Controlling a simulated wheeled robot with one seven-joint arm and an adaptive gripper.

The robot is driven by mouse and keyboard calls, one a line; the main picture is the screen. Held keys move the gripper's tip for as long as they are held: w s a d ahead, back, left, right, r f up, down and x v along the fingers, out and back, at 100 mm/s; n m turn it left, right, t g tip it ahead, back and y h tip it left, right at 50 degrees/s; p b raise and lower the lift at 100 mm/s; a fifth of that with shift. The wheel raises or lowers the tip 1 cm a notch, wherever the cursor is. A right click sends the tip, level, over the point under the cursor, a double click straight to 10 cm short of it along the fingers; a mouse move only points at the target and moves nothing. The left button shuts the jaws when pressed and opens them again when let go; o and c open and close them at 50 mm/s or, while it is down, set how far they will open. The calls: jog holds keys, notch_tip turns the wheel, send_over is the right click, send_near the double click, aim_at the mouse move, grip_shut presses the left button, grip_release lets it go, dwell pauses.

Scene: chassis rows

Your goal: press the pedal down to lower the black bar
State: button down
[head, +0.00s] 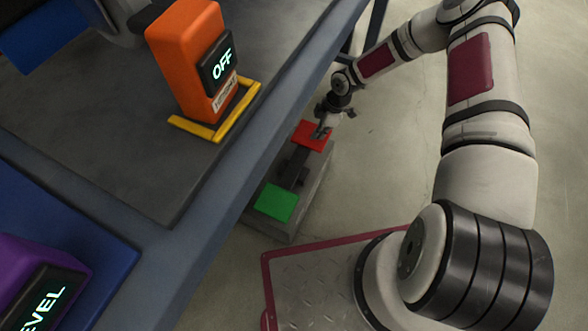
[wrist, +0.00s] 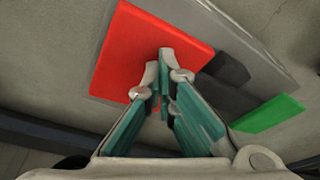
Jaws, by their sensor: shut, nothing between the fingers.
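The pedal unit stands on the floor beside the table, with a red pad (head: 309,136) at its far end and a green pad (head: 275,203) at its near end. A dark piece (head: 294,168) lies between the pads; I cannot tell whether it is the black bar. My gripper (head: 321,131) is shut and empty, pointing down at the red pad. The green pad (wrist: 268,114) shows at the right there.
A grey table edge (head: 275,125) runs along the left of the pedal.

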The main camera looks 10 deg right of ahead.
jog(key=shift+s+f+b, duration=0.1)
jog(key=shift+f+b, duration=0.2)
jog(key=shift+f, duration=0.25)
jog(key=s+p+v, duration=0.1)
jog(key=p+v, duration=0.5)
jog(key=v, duration=0.3)
jog(key=shift+s+r+p, duration=0.2)
jog(key=shift+p, duration=0.15)
jog(key=shift+d, duration=0.1)
